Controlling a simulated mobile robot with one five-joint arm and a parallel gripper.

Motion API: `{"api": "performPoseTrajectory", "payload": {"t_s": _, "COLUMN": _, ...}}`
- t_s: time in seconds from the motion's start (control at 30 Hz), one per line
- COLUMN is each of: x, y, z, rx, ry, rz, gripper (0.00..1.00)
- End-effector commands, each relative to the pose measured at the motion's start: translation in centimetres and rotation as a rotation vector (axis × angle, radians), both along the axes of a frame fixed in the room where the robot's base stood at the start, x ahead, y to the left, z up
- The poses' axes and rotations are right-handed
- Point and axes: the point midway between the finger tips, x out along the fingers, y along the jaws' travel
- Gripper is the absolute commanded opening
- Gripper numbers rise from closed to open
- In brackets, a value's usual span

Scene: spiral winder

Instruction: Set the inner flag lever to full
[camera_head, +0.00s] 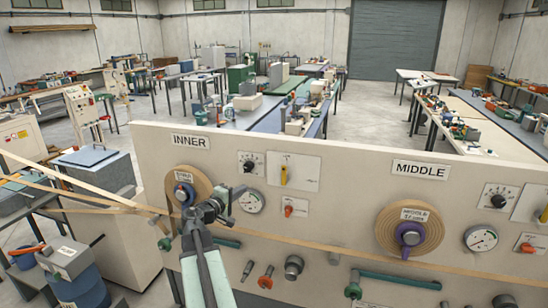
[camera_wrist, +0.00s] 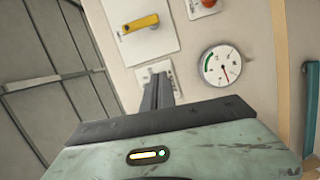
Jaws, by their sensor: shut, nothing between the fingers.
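The panel section labelled INNER (camera_head: 190,141) carries a yellow lever (camera_head: 283,176) on a white plate; it stands about upright in the head view. In the wrist view the yellow lever (camera_wrist: 140,23) lies near the top, left of centre. Below it in the head view is a smaller orange-red lever (camera_head: 289,211) on its own plate; part of it shows in the wrist view (camera_wrist: 208,3). I cannot read any marks on either plate. My gripper (camera_head: 236,192) is shut and empty, left of both levers. Its fingers (camera_wrist: 157,92) partly cover a small marked plate (camera_wrist: 155,72).
A gauge (camera_head: 249,201) sits beside my gripper, with a black dial knob (camera_head: 248,167) above it. A tape roll (camera_head: 189,189) and a tan strip (camera_head: 75,178) are to the left. The MIDDLE section (camera_head: 421,170) has similar controls. Teal rollers line the lower panel.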

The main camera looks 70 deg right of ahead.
Motion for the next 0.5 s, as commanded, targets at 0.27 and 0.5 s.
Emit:
{"api": "performPoseTrajectory", "payload": {"t_s": 0.27, "x": -2.8, "y": -2.6, "z": 3.4, "rx": -0.077, "ry": 0.087, "rz": -0.011, "gripper": 0.0}}
{"api": "performPoseTrajectory", "payload": {"t_s": 0.5, "x": -2.8, "y": -2.7, "z": 3.3, "rx": -0.075, "ry": 0.085, "rz": -0.011, "gripper": 0.0}}
